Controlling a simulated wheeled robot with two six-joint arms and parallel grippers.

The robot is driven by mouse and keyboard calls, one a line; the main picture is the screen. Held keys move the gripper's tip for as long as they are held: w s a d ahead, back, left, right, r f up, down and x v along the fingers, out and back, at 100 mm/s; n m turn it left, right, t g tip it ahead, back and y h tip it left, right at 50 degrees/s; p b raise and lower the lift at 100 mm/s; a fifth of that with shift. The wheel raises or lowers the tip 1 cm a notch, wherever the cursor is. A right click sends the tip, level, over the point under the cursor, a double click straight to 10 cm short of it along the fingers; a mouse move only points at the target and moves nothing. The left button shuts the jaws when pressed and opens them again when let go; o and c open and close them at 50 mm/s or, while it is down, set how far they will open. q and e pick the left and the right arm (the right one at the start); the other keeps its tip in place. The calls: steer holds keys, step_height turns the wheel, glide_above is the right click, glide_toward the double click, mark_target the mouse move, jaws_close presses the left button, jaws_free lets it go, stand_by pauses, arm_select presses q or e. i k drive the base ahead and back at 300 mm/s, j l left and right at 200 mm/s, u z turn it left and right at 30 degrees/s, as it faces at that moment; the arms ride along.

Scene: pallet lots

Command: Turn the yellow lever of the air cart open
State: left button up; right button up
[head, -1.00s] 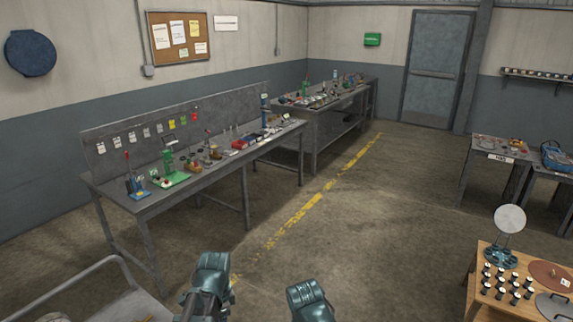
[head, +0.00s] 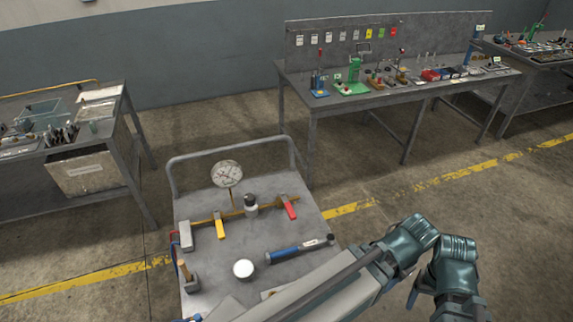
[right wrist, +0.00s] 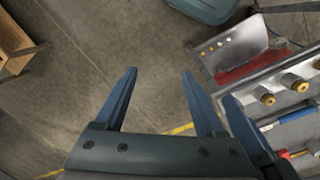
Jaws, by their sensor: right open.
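The yellow lever (head: 219,226) is on a brass pipe on top of the grey air cart (head: 215,290), in the head view. It hangs off the pipe toward the near side, below and left of a round gauge (head: 228,174). A red lever (head: 289,207) is at the pipe's right end. My right gripper (head: 450,285) is right of the cart, apart from the lever. The right wrist view shows its fingers (right wrist: 160,85) spread with only floor between them.
A blue-handled tool (head: 300,249) and a white round piece (head: 243,269) lie on the cart. A handrail (head: 230,147) runs along its far edge. Workbenches stand at the back (head: 420,85) and left (head: 125,110). Floor right of the cart is clear.

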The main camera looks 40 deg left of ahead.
mark_target(220, 228)
steer(key=u, duration=2)
